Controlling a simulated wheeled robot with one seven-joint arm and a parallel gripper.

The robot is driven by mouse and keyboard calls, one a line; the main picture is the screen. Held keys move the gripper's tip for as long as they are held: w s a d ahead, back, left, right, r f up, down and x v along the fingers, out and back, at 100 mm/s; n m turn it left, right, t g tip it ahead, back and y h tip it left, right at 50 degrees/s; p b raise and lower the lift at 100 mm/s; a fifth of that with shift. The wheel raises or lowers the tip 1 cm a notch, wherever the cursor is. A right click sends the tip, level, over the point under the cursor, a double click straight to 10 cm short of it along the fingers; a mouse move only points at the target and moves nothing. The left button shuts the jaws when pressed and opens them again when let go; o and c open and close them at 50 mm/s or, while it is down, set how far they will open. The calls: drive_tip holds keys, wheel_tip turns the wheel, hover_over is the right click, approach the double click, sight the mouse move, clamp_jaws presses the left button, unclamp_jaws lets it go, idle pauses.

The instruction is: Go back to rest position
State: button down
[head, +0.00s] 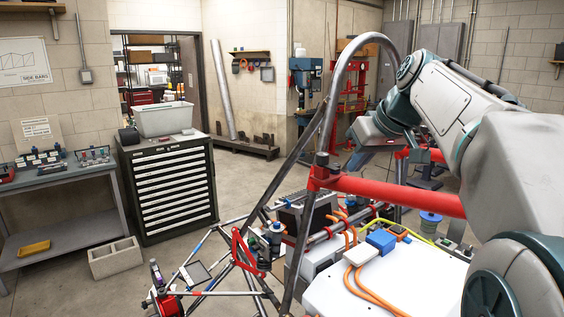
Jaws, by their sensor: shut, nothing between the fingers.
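My arm reaches in from the right, bent at a raised elbow in front of the grey cabinets. My gripper (352,168) hangs at the end of it, above the tube chassis (330,110) and just right of its tall bent hoop. The gripper is small in the view and its fingers are hard to make out. It is shut and empty, and I see no object held in it.
A red crossbar (395,192) runs below the gripper. White boxes with orange cables (362,290) and a blue connector (381,240) sit in the chassis. A black drawer cabinet (172,190) carries a grey bin (164,119). Open floor lies between cabinet and chassis.

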drive_tip(key=s+a+f+m+g+h+b, duration=0.1)
drive_tip(key=s+f+m+g+h, duration=0.1)
drive_tip(key=s+f, duration=2.2)
wheel_tip(320, 180, down, 3)
drive_tip(key=shift+a+m+h, duration=0.35)
drive_tip(key=shift+m+h, duration=0.45)
drive_tip(key=shift+m, duration=0.3)
